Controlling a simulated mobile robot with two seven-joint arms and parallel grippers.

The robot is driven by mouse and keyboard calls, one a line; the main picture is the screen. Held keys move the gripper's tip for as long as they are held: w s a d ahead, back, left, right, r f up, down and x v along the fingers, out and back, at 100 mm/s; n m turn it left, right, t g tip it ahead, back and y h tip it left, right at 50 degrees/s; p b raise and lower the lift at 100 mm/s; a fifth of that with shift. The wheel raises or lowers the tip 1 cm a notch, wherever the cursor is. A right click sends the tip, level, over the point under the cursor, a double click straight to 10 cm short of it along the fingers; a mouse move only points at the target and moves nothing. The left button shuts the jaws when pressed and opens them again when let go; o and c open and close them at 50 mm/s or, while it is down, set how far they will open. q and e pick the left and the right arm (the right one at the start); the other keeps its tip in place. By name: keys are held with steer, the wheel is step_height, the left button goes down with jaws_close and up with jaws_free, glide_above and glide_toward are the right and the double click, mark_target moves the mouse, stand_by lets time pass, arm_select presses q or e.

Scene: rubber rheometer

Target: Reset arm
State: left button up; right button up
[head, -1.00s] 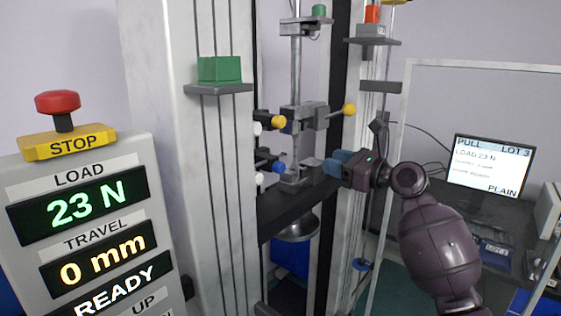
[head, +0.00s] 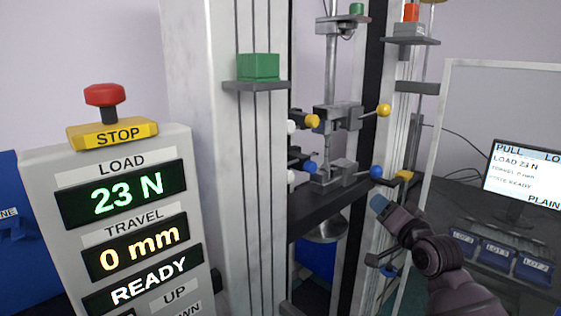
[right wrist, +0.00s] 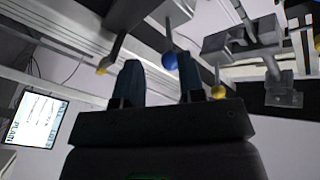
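My right gripper (head: 380,204) has blue fingertips and is just below and right of the lower clamp's blue ball knob (head: 376,172), apart from it. In the right wrist view its two fingers stand apart with nothing held between them (right wrist: 158,88); the blue knob (right wrist: 170,61) shows beyond the fingertips. The lower clamp (head: 332,178) sits on the machine's dark crossbeam. The upper clamp (head: 336,118) has a yellow ball knob (head: 383,110) on its right. My left gripper is not in view.
A control panel (head: 55,180) with a red stop button (head: 106,95) reads 23 N, 0 mm, READY. The machine's white column (head: 200,130) stands beside it. A clear-paned frame (head: 436,140) and a monitor (head: 520,178) are at right. Blue lot bins (head: 497,254) sit on the desk.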

steer(key=s+d+f+n+g+h, duration=0.2)
steer(key=s+f+g, duration=0.1)
steer(key=s+f, duration=1.4)
steer(key=s+d+f+n+g+h+b, duration=0.1)
steer(key=s+f+n+g+h, duration=0.2)
steer(key=s+f, duration=1.5)
step_height(320, 180, down, 2)
steer(key=shift+d+f+n, duration=0.1)
steer(key=shift+d+n, duration=0.2)
steer(key=shift+d, duration=0.1)
steer(key=shift+s, duration=0.1)
